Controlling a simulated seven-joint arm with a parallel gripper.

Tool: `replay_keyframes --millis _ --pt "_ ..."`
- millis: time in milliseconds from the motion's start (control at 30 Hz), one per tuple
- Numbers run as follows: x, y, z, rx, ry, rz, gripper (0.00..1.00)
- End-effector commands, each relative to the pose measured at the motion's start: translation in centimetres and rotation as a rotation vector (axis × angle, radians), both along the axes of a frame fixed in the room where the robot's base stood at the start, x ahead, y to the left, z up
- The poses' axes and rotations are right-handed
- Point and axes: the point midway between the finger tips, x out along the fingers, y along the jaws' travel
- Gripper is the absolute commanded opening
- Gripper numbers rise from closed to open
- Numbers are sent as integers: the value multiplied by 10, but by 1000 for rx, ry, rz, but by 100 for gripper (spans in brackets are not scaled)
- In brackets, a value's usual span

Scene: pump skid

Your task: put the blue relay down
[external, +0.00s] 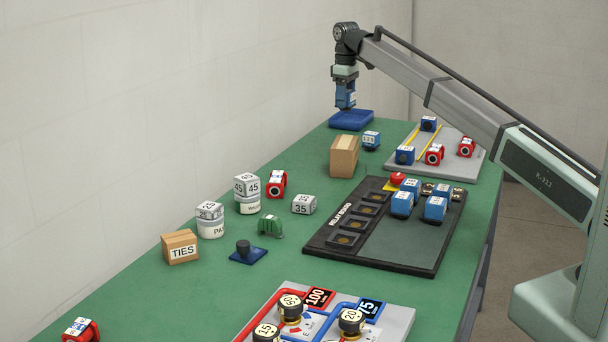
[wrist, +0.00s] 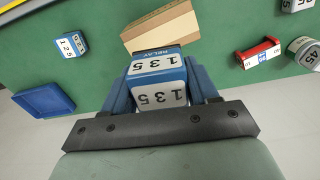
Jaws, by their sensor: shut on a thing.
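A blue relay with white faces marked 135 (wrist: 158,88) is held between the fingers of my gripper (wrist: 160,80). In the external view, my gripper (external: 346,92) hangs over the far end of the green table with the blue relay (external: 345,100) pointing down. The relay is in the air and appears just above a blue tray (external: 350,121) in that view. In the wrist view the empty-looking blue tray (wrist: 43,99) lies off to the left of the relay. Another blue relay, marked 125 (wrist: 71,46), stands on the table; it also shows in the external view (external: 371,140).
A cardboard box (external: 343,157) stands close by. A grey plate (external: 460,163) with blue and red relays is to the right.

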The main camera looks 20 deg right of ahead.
Motion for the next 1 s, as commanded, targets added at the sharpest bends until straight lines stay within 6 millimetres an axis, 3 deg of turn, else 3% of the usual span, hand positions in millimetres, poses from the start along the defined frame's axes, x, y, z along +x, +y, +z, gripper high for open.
replay_keyframes --millis 233,500,1000 --pt "-1 0 -10 0 -1 55 23" --pt "-2 0 -51 1 -1 54 23" --pt "-2 0 -99 0 -1 53 23"
